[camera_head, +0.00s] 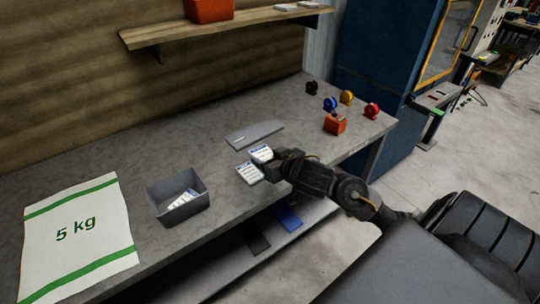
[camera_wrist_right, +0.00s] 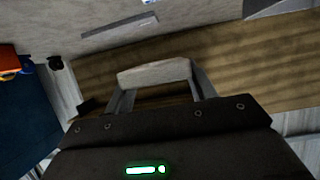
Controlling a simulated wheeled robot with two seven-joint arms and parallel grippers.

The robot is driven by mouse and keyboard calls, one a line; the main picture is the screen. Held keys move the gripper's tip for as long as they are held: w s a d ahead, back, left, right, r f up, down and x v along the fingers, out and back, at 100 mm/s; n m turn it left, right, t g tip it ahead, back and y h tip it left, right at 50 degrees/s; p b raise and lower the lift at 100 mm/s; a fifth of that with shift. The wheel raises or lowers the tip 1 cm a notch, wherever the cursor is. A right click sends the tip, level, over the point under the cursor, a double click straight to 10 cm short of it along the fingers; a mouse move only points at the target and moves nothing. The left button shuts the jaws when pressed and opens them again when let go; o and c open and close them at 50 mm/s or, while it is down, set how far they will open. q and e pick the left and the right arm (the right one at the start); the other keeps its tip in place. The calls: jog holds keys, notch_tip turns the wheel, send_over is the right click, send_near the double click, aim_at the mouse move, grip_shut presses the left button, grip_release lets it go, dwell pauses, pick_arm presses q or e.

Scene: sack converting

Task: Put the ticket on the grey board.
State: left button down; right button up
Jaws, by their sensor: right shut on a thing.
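My right gripper (camera_head: 277,163) is shut on a white ticket (camera_head: 261,154) with a blue heading, held above the bench. In the right wrist view a pale face of the ticket (camera_wrist_right: 154,73) spans between the two fingers. A similar white ticket (camera_head: 249,173) shows just below the held one, near the bench's front edge; the gripper partly hides this area. The grey board (camera_head: 262,131) lies flat on the bench, just behind the held ticket and apart from it. The board also shows in the right wrist view (camera_wrist_right: 120,27). My left gripper is not in view.
A grey bin (camera_head: 179,207) with white tickets inside stands left of the gripper. A white 5 kg sack (camera_head: 77,255) lies at far left. A wooden shelf (camera_head: 225,30) hangs above the bench.

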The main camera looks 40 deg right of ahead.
aim_at(250, 151)
dwell(0.3)
jog(key=shift+s+d+f+m+h, duration=0.3)
jog(key=shift+s+d+f, duration=0.3)
jog(key=shift+d+f, duration=0.3)
jog(key=a+r, duration=0.1)
jog(key=w+a+r, duration=0.1)
jog(key=a, duration=0.1)
jog(key=w+a+r, duration=0.1)
jog(key=shift+a+r, duration=0.15)
jog(key=shift+a, duration=0.15)
jog(key=w+a+r+n+y, duration=0.1)
jog(key=w+a+r, duration=0.3)
jog(key=a+r, duration=0.5)
notch_tip(250, 151, up, 4)
jog(key=shift+f, duration=0.25)
